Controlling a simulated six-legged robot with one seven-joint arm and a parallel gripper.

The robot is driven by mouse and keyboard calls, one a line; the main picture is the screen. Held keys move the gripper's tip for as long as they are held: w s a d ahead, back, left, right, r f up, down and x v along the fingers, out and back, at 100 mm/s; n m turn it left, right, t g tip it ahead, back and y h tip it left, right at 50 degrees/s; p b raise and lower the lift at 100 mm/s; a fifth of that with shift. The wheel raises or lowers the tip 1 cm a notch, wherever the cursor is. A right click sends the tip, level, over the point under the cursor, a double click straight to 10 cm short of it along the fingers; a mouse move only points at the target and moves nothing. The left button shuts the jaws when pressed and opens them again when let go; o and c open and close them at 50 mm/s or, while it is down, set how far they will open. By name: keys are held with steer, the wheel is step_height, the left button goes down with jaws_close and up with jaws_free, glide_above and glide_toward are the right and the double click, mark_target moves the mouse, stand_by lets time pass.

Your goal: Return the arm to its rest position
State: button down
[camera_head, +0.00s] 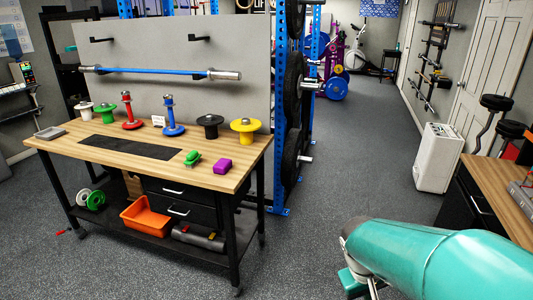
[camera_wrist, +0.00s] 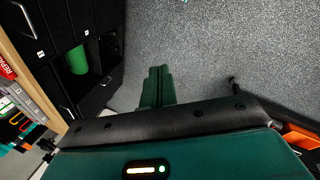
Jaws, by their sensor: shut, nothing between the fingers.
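My teal arm reaches in from the lower right corner of the head view, low over the open floor between the workbench and the right-hand cabinet. My gripper (camera_wrist: 159,72) shows in the wrist view as two green fingers pressed together, shut and empty. Grey speckled floor (camera_wrist: 215,45) lies beyond the fingertips, and they touch nothing that I can see. In the head view a small green part of my arm's end shows at the lower edge; the fingers cannot be made out there.
A wood-topped cabinet (camera_head: 492,192) is close at right; black drawers (camera_wrist: 50,75) and a green cylinder (camera_wrist: 78,60) are near my gripper.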

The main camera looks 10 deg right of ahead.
steer(key=s+a+r+t+y, duration=0.1)
steer(key=s+a+r+t, duration=0.1)
steer(key=a+r, duration=0.4)
steer(key=s+a+r+t+y, duration=0.2)
steer(key=a+r+t, duration=0.1)
steer(key=a+r, duration=0.3)
steer(key=shift+a+r, duration=0.2)
steer(key=shift+a, duration=0.7)
steer(key=shift+s, duration=0.1)
